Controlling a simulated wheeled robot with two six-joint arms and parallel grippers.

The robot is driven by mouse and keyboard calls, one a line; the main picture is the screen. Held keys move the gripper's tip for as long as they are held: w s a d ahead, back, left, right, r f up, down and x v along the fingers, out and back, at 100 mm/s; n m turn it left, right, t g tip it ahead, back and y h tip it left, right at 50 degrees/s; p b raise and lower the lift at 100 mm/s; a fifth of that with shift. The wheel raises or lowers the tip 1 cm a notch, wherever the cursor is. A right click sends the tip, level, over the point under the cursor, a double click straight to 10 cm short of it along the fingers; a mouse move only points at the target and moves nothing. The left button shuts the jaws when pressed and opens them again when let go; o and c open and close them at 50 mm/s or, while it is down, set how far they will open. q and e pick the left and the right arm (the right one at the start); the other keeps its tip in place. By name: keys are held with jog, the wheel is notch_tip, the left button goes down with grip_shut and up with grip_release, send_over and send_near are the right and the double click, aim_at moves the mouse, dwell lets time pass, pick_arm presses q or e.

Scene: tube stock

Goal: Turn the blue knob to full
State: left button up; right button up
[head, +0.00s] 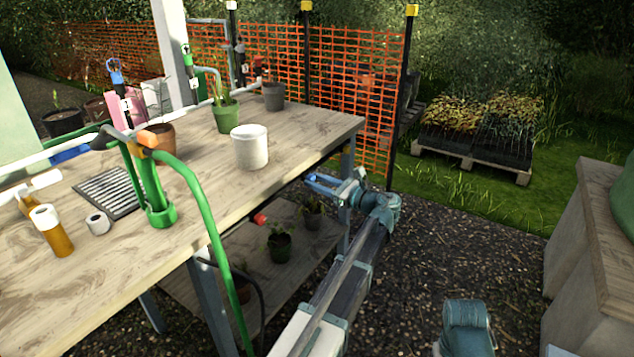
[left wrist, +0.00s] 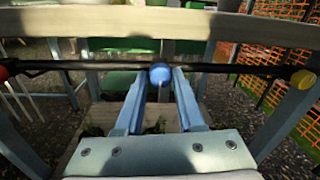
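The blue knob (left wrist: 160,74) sits on a dark horizontal pipe under the table's front edge. It shows small in the head view (head: 311,178) at the tips of my left gripper (head: 321,184). In the left wrist view my left gripper (left wrist: 159,76) is open, with one finger on each side of the knob and a narrow gap on both sides. I cannot tell whether the fingertips reach past the knob or stop just short of it. The knob's pointer and scale are not readable. My right gripper is not in view.
A red knob (head: 260,219) and a yellow knob (left wrist: 303,79) are on the same pipe, to either side. The wooden table (head: 310,130) is just above the gripper. Potted plants (head: 280,243) stand on the lower shelf. A green hose (head: 215,240) hangs at the table's front.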

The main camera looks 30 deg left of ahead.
pick_arm(q)
jog(key=o, duration=0.4)
jog(key=d, duration=0.4)
jog(key=s+d, duration=0.1)
jog(key=d, duration=0.8)
jog(key=shift+s+d, duration=0.35)
jog(key=shift+s, duration=0.05)
jog(key=s+f+n+g+h, duration=0.2)
jog(key=s+f+n+h, duration=0.95)
jog(key=f, duration=0.65)
jog(key=s+d+f+n+h, duration=0.1)
jog(key=s+d+f+h, duration=0.1)
jog(key=s+d, duration=0.65)
jog(key=s+d+f+n+h, duration=0.25)
jog(key=s+d, duration=0.25)
jog(key=d, duration=0.7)
jog(key=shift+m+g+h, duration=0.3)
jog(key=shift+m+g, duration=0.1)
notch_tip(320, 180, up, 32)
jog(key=p, duration=3.1)
jog(key=shift+s+r+p, duration=0.1)
jog(key=shift+s+p, duration=0.05)
jog(key=shift+p, duration=0.15)
